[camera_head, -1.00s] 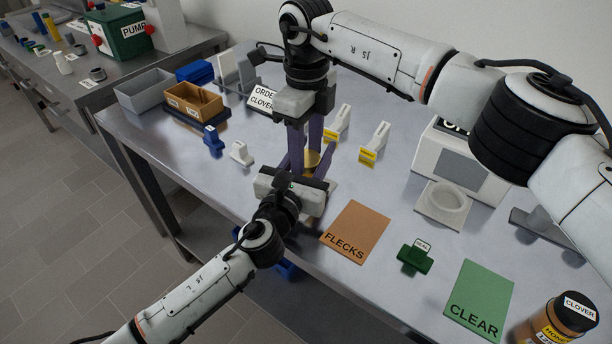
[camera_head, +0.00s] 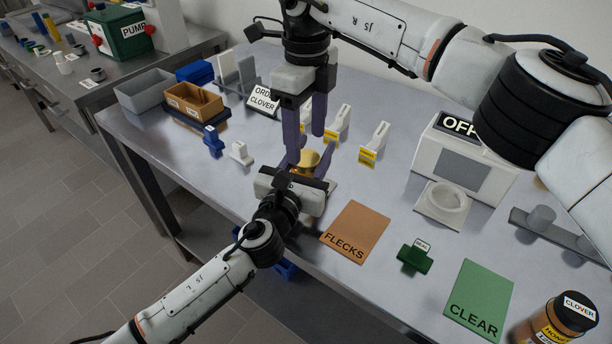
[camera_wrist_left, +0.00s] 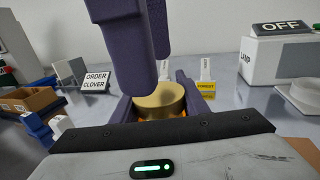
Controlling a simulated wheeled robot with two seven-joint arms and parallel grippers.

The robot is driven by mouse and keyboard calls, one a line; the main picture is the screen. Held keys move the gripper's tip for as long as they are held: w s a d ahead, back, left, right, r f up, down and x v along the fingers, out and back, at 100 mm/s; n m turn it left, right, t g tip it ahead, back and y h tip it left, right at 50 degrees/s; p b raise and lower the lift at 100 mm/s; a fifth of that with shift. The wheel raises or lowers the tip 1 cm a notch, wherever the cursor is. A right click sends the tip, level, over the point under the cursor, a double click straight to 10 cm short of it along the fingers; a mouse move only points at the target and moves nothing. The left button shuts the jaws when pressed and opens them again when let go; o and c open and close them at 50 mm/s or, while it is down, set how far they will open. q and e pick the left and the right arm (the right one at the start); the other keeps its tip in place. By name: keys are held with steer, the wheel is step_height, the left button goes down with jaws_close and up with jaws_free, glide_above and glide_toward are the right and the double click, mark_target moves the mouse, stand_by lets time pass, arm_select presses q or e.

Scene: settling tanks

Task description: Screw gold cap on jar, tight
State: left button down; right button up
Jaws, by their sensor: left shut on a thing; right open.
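The gold cap (camera_head: 308,160) sits on top of the jar between my left gripper's fingers. It also shows in the left wrist view (camera_wrist_left: 160,99), with a little of the amber jar below it; most of the jar is hidden. My left gripper (camera_head: 309,164) is shut on the jar, low at the near edge of the table. My right gripper (camera_head: 305,132) is open and empty, pointing down above and slightly behind the cap. Its fingers stand apart from the cap in the head view and partly cover it in the wrist view.
A brown FLECKS mat (camera_head: 357,231) and green CLEAR mat (camera_head: 479,300) lie to the right. A green tool (camera_head: 414,258) lies between them. A CLOVER honey jar (camera_head: 560,322) stands front right. The lamp box (camera_head: 463,158), brown bin (camera_head: 192,101) and order card (camera_head: 263,98) stand farther back.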

arm_select(q)
steer(key=shift+a+f, duration=0.1)
steer(key=shift+f, duration=0.25)
arm_select(e)
steer(key=shift+r, duration=0.3)
steer(key=o, duration=0.6)
steer(key=shift+c, duration=0.2)
step_height(320, 180, up, 12)
steer(key=shift+s, duration=0.1)
arm_select(q)
steer(key=c, duration=1.1)
jaws_free()
steer(key=shift+o, duration=0.6)
steer(key=shift+r, duration=0.15)
